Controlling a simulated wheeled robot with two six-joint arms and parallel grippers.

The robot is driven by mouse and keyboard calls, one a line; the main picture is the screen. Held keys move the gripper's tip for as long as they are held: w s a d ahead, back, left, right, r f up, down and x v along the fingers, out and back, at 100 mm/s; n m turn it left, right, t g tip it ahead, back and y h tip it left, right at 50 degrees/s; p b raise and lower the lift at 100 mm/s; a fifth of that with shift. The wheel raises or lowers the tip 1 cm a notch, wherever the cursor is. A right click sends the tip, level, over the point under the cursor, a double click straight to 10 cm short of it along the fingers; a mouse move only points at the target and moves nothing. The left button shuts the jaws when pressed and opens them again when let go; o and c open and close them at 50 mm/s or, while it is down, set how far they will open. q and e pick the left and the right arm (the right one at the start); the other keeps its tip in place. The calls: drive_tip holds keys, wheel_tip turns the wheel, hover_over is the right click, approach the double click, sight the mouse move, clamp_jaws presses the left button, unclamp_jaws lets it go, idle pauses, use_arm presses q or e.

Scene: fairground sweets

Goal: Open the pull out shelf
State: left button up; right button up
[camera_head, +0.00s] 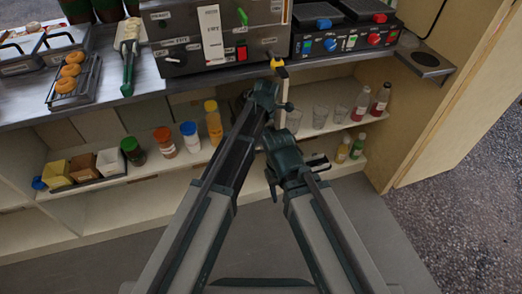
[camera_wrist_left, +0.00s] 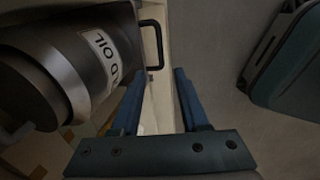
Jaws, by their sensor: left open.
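The pull out shelf shows as a narrow cream front panel (camera_head: 282,108) under the counter in the head view. In the left wrist view its cream edge carries a dark bar handle (camera_wrist_left: 160,45). My left gripper (camera_wrist_left: 157,85) is open, its two blue fingers apart and empty, with the cream panel edge running between them. The handle lies just beyond the fingertips, apart from them. In the head view my left gripper (camera_head: 265,97) is at the panel, its fingers mostly hidden. My right gripper (camera_head: 292,170) hangs beside it, low and to the right; its jaw opening is unclear.
A dark canister labelled OIL (camera_wrist_left: 70,65) stands left of the panel in the left wrist view. A fryer (camera_head: 215,35) sits on the counter above. Sauce jars (camera_head: 165,142) and cups (camera_head: 320,117) stand on the shelves either side. Grey floor lies below.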

use_arm(q)
drive_tip(key=f+b, duration=0.3)
drive_tip(key=w+f+b, duration=0.1)
drive_tip(key=f+b, duration=0.5)
drive_tip(key=f, duration=0.1)
drive_tip(key=shift+w+a, duration=0.25)
drive_tip(key=shift+w, duration=0.1)
drive_tip(key=shift+c, duration=0.3)
clamp_jaws()
idle(0.7)
